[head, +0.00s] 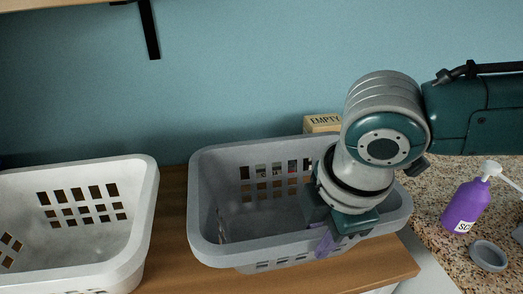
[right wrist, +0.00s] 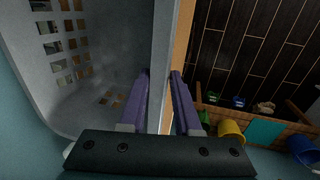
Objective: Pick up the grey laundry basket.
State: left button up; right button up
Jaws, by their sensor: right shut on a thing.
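The grey laundry basket (head: 268,218) is in the middle of the head view, on a wooden surface, and looks empty. In the right wrist view its wall (right wrist: 95,95) fills the left side. My right gripper (head: 322,240) reaches down over the basket's front right side. Its purple fingers (right wrist: 162,74) straddle the basket's thin wall, one inside and one outside, and are shut on it. The right forearm hides part of the basket's right side. I cannot tell whether the basket's underside is clear of the wood. My left gripper is in no view.
A white laundry basket (head: 100,240) stands to the left, with a narrow gap. A box marked EMPTY (head: 321,123) is behind the grey basket. A purple pump bottle (head: 465,205) and a grey round item (head: 489,256) are on the speckled counter (head: 430,200) at right.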

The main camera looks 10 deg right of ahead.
grip_shut()
dwell(0.8)
